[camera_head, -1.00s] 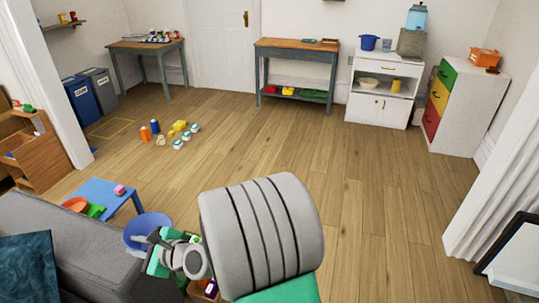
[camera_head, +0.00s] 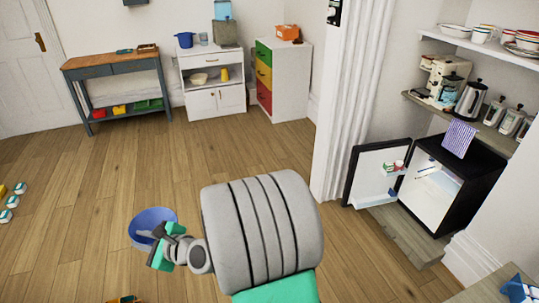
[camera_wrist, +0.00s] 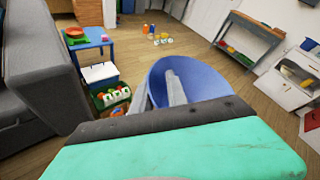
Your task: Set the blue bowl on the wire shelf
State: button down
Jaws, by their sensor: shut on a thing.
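The blue bowl (camera_head: 150,226) is in my gripper (camera_head: 163,238), held above the wooden floor at the lower left of the head view. My gripper is shut on the bowl's rim. In the wrist view the bowl (camera_wrist: 196,82) is tilted, its inside partly showing, with a grey finger across its near side. No shelf plainly made of wire can be made out. Wall shelves stand at the right of the head view: an upper one (camera_head: 462,42) with bowls and cups, and a lower one (camera_head: 420,99) with a coffee maker and kettle.
A small fridge (camera_head: 470,207) stands open below the wall shelves, its door (camera_head: 372,177) swung out. A white column (camera_head: 352,110) is left of it. A workbench (camera_head: 112,66), white cabinet (camera_head: 216,98) and drawer unit (camera_head: 283,90) line the back wall. The middle floor is clear.

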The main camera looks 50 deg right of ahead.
aim_at(440, 193)
jog(key=z, duration=1.35)
jog(key=i, duration=1.65)
jog(key=z, duration=1.5)
jog(key=i, duration=1.3)
jog(key=z, duration=0.8)
